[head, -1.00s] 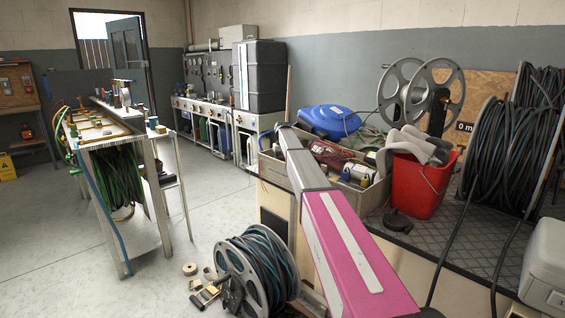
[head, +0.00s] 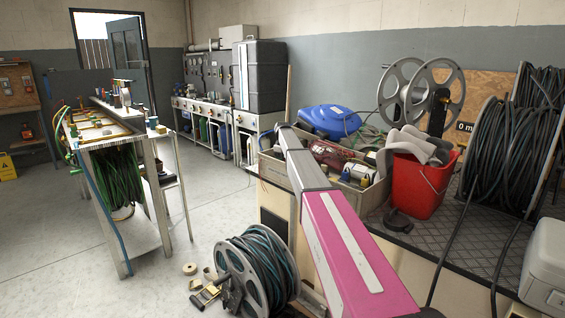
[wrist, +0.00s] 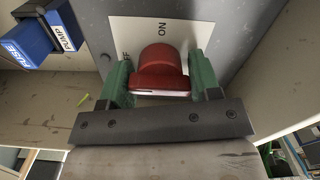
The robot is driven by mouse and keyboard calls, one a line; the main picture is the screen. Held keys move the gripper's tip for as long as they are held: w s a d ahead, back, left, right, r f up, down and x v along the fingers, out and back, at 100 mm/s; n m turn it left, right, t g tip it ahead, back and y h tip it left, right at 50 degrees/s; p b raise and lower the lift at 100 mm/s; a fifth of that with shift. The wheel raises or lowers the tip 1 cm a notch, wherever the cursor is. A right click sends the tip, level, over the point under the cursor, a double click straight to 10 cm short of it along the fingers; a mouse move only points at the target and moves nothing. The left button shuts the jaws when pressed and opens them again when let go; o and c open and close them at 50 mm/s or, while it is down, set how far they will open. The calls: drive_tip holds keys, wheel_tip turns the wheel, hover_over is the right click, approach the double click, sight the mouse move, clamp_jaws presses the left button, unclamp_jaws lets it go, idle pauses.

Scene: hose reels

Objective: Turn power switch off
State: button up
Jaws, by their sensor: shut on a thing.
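In the wrist view, the red power switch (wrist: 160,68) is a rounded knob on a pale label plate (wrist: 182,32) on a grey panel. "ON" is readable above the knob; the "OFF" print at its left is partly hidden. My gripper (wrist: 157,80) has a green finger on each side of the knob and is shut on it. A light edge shows along the knob's near face. In the head view, my pink and grey arm reaches forward; the switch and my gripper are hidden there.
Blue blocks marked "FUSE" (wrist: 22,45) and "PUMP" (wrist: 62,27) sit left of the switch. Pale walls flank the panel. In the head view, a hose reel (head: 258,270) stands beside my arm, and a red bucket (head: 420,183) on the right-hand bench. Floor is open at left.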

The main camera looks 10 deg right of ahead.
idle(0.4)
drive_tip(key=o, duration=0.7)
drive_tip(key=shift+c, duration=0.2)
drive_tip(key=shift+r, duration=0.1)
wheel_tip(320, 180, up, 11)
drive_tip(key=shift+f, duration=0.2)
